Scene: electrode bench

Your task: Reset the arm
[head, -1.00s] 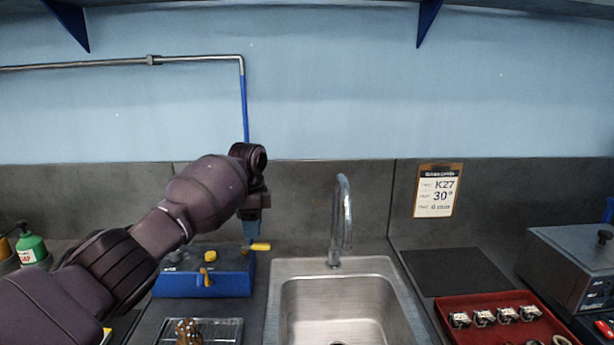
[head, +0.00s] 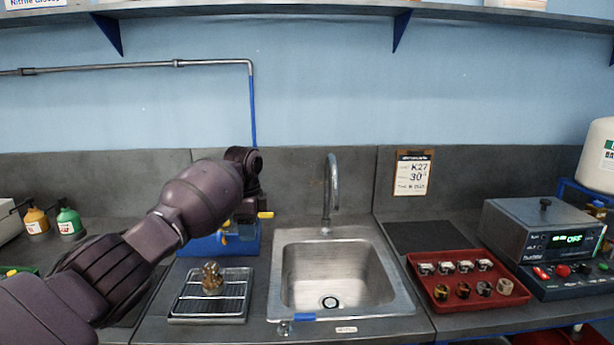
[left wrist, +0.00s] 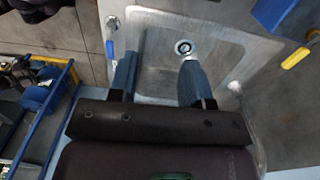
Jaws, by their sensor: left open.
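My left arm reaches in from the lower left of the head view, bent at a dark joint. Its left gripper (head: 243,215) points down in front of the blue box (head: 212,246), and its fingers are hard to make out there. In the left wrist view the two blue fingers (left wrist: 160,75) stand apart with nothing between them. The steel sink (left wrist: 220,62) shows behind them, with its drain near the right fingertip. My right gripper is in neither view now.
The sink (head: 282,278) and its tap (head: 331,192) are in the middle. A wire rack tray (head: 180,309) with a brown object (head: 212,276) lies left of it. A red tray (head: 420,283) of small parts and a grey instrument (head: 530,232) stand right. The dark mat (head: 428,237) is bare.

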